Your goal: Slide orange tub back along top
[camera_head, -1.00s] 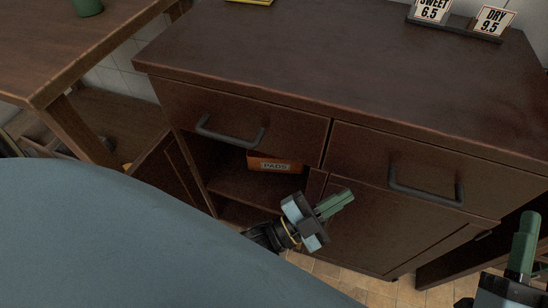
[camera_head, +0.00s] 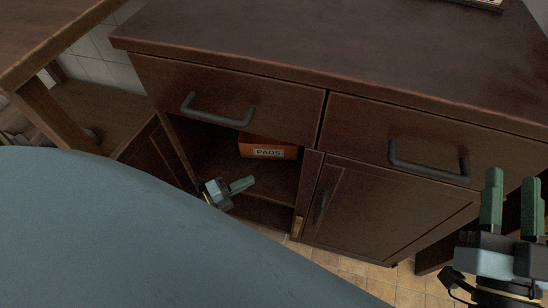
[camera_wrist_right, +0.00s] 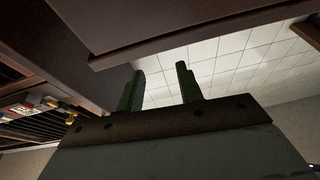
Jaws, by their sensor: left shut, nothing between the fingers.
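The orange tub (camera_head: 268,148), labelled PADS, sits on the upper shelf inside the open left compartment of the dark wooden cabinet, under the left drawer. My left gripper (camera_head: 241,185) is shut and empty, in front of the open compartment, below and a little left of the tub and apart from it. My right gripper (camera_head: 512,204) is open and empty at the right edge, its green fingers pointing up in front of the right side of the cabinet. The right gripper also shows open in the right wrist view (camera_wrist_right: 160,88).
The left cabinet door (camera_head: 155,160) stands open. The right door (camera_head: 375,205) is shut. Drawer handles (camera_head: 428,165) stick out at the front. The visible cabinet top (camera_head: 330,50) is mostly bare. A wooden table (camera_head: 45,45) stands at the left.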

